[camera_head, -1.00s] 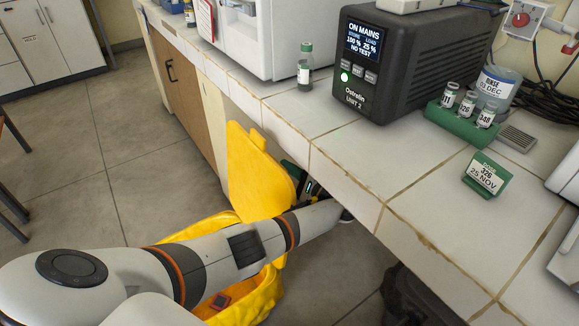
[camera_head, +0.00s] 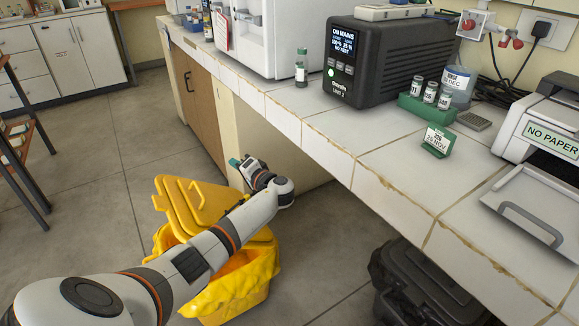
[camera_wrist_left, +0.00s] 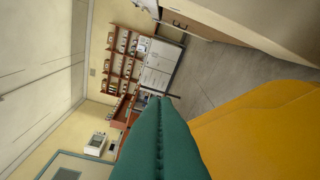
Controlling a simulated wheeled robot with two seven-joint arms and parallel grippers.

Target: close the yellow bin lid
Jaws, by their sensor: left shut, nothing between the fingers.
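The yellow bin (camera_head: 235,300) stands on the floor left of the bench, with a crumpled yellow liner around its rim. Its yellow lid (camera_head: 180,205) is raised and tilted at the bin's far side, and the orange inside shows below it. My left arm crosses over the bin and hides part of the opening and lid. My left gripper (camera_head: 238,163) is beyond the lid's upper right side, empty, with its teal fingers together. In the left wrist view the shut teal fingers (camera_wrist_left: 156,100) show beside a large yellow surface, the lid (camera_wrist_left: 265,130). Whether they touch cannot be told. My right gripper is out of view.
The tiled bench (camera_head: 370,165) runs along the right, its edge close to my left gripper. A dark bin (camera_head: 425,290) stands under it. A wooden shelf unit (camera_head: 22,150) is at the far left. Open floor (camera_head: 90,220) lies left of the yellow bin.

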